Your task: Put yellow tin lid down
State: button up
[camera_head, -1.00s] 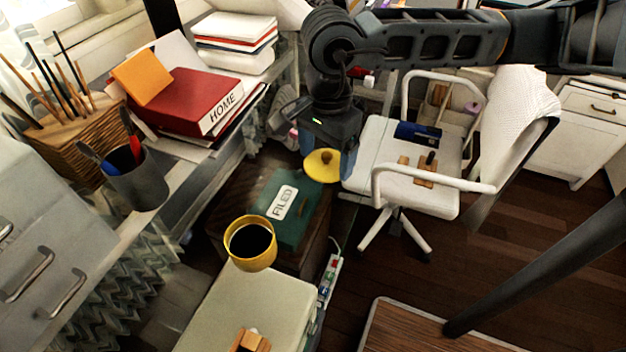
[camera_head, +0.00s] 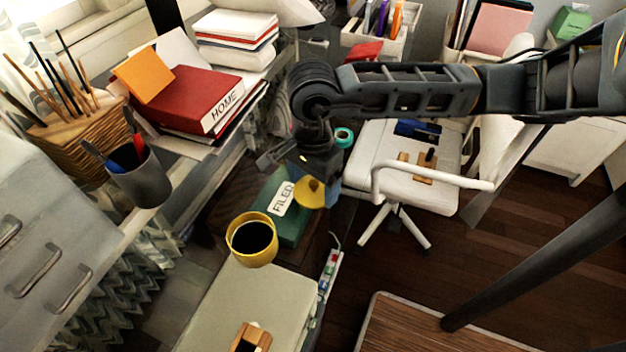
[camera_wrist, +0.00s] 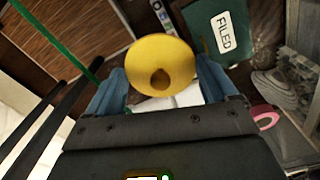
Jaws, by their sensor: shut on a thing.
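The yellow tin lid (camera_head: 311,193) is a round disc with a knob. My gripper (camera_head: 322,190) is shut on it and holds it in the air near the green box labelled FILED. In the wrist view the lid (camera_wrist: 161,66) sits between the two blue fingertips (camera_wrist: 160,88), its knob facing the camera. An open yellow tin (camera_head: 252,240) with a dark inside stands in the head view, to the lower left of the lid. What lies directly under the lid is partly hidden.
The green FILED box (camera_head: 294,226) is beside the lid. A pale surface (camera_head: 215,310) bears a small wooden object (camera_head: 250,338). A white chair (camera_head: 430,180) stands to the right. A power strip (camera_head: 328,272) lies near the pale surface.

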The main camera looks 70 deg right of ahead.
jog(key=shift+f, duration=0.2)
jog(key=o, duration=0.8)
jog(key=shift+r, duration=0.2)
